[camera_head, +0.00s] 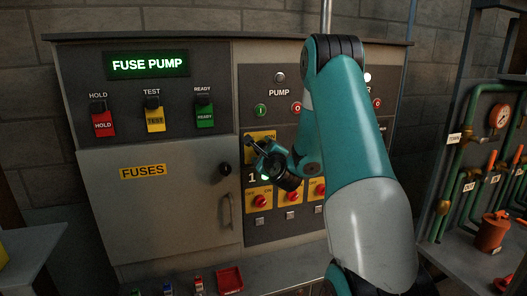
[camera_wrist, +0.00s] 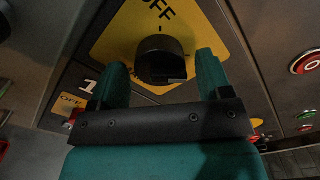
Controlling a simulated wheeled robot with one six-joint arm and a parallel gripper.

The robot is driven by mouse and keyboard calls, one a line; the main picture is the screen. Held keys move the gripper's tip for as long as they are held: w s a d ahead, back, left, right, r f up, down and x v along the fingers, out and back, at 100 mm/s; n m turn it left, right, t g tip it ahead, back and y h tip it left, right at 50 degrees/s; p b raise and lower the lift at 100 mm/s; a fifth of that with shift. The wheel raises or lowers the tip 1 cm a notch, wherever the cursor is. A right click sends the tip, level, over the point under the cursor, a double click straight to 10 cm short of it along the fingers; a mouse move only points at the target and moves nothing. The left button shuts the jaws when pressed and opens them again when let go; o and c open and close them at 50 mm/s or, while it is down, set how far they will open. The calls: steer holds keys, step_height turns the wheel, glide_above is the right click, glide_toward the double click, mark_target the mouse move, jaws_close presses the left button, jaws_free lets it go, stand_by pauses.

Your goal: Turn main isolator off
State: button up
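The main isolator is a black round knob (camera_wrist: 165,58) on a yellow plate (camera_wrist: 112,42) marked OFF at its top in the wrist view. A small pale mark shows low on the knob; I cannot tell which setting it points to. In the head view the yellow plate (camera_head: 268,134) is partly covered by my gripper (camera_head: 252,143), and the knob is hidden. In the wrist view my gripper (camera_wrist: 164,72) is open, one teal finger on each side of the knob. The fingertips are close to it; I cannot tell whether they touch.
Below the plate are several red rotary switches (camera_head: 261,201) on yellow plates. Green (camera_head: 261,110) and red (camera_head: 297,108) pump buttons sit above. A FUSES door (camera_head: 150,205) with a black knob (camera_head: 225,169) is to the left. Pipes and a gauge (camera_head: 499,117) stand right.

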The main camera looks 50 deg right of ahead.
steer(key=c, duration=0.7)
steer(key=shift+a, duration=0.1)
steer(key=shift+c, duration=0.2)
